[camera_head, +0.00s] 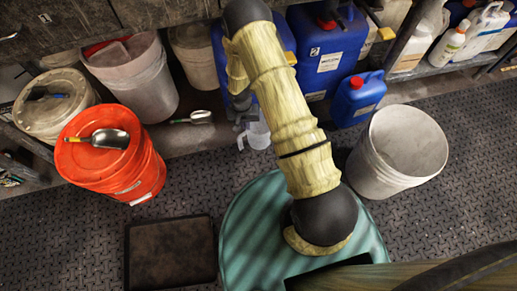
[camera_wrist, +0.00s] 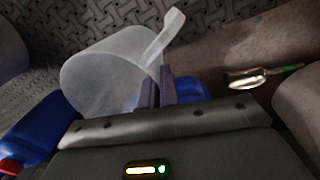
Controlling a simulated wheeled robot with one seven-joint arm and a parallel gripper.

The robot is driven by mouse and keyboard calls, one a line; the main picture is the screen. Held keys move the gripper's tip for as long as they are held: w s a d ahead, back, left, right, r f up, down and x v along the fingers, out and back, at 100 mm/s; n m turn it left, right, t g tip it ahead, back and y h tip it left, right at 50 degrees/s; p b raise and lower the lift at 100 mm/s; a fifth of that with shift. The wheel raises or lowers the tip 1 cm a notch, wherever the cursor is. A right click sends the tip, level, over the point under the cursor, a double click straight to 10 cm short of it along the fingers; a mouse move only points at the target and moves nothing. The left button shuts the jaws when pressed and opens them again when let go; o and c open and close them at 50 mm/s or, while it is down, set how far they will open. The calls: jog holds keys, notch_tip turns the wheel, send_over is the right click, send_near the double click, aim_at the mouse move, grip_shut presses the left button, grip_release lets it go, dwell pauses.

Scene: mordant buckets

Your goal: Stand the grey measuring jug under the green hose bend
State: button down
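The measuring jug (camera_head: 257,134) is pale grey and translucent. In the head view it shows just left of my arm, in front of the blue containers, partly hidden by the arm. In the wrist view the jug (camera_wrist: 108,75) fills the left middle, with its handle (camera_wrist: 163,38) pointing up and right. My gripper (camera_head: 241,112) has its fingers (camera_wrist: 157,92) close together at the jug's handle side, and they look shut on it. The exact contact is partly hidden. I see no green hose bend in either view.
An orange bucket (camera_head: 112,170) with a metal scoop (camera_head: 110,139) on its lid stands left. A white bucket (camera_head: 398,150) stands right of my arm. Blue containers (camera_head: 328,50) stand behind. Another scoop (camera_head: 200,117) lies nearby. A dark flat tray (camera_head: 172,250) lies on the floor.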

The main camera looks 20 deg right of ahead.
jog(key=shift+f+b, duration=1.4)
jog(key=shift+f, duration=1.05)
jog(key=shift+f+b, duration=1.5)
jog(key=shift+f, duration=1)
jog(key=shift+f, duration=0.15)
jog(key=c, duration=1.6)
grip_release()
jog(key=shift+c, duration=0.2)
